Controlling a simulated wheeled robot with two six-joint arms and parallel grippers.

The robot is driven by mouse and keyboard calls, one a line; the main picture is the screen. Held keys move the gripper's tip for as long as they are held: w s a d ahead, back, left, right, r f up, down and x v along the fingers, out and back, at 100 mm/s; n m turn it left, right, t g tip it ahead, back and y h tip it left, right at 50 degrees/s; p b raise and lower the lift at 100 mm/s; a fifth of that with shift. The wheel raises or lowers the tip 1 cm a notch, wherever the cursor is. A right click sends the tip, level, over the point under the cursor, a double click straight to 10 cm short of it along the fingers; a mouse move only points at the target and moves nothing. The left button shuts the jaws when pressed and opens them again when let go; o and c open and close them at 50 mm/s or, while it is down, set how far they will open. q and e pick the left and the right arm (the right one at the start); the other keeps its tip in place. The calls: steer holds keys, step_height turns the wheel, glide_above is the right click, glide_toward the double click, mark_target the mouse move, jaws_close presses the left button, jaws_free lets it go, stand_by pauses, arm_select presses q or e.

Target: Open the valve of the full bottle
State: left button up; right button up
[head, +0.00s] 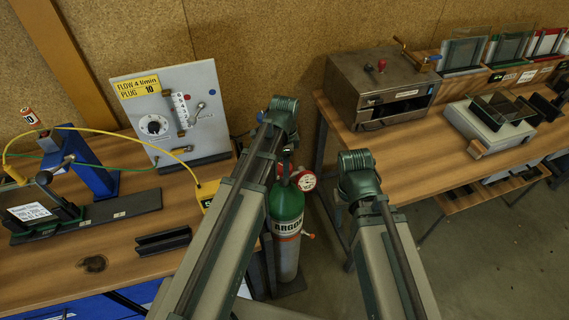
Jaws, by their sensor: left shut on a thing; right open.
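A gas bottle (287,208) with a green shoulder, a grey body and an ARGON label stands upright on the floor, in the gap between the two benches. A red-rimmed gauge (304,180) sits at its top right, and its reading is too small to make out. A small orange-tipped outlet shows lower on its right side. My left arm reaches over the bottle from the left. My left gripper (287,157) is at the bottle top, shut on the valve there, and the valve is largely hidden.
The left bench bears a flow panel (174,112) with a dial and flow tube, a blue stand (88,165) and a yellow hose. The right bench bears a metal oven (380,85), a white box (490,122) and framed glass panes. Floor shows at lower right.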

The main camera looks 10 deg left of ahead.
arm_select(q)
steer(key=n, duration=0.5)
steer(key=shift+n, duration=0.3)
steer(key=n, duration=0.5)
steer(key=shift+n, duration=0.3)
steer(key=o, duration=1.4)
steer(key=shift+r, duration=0.15)
step_height(320, 180, up, 14)
steer(key=p, duration=1.4)
steer(key=shift+f, duration=0.2)
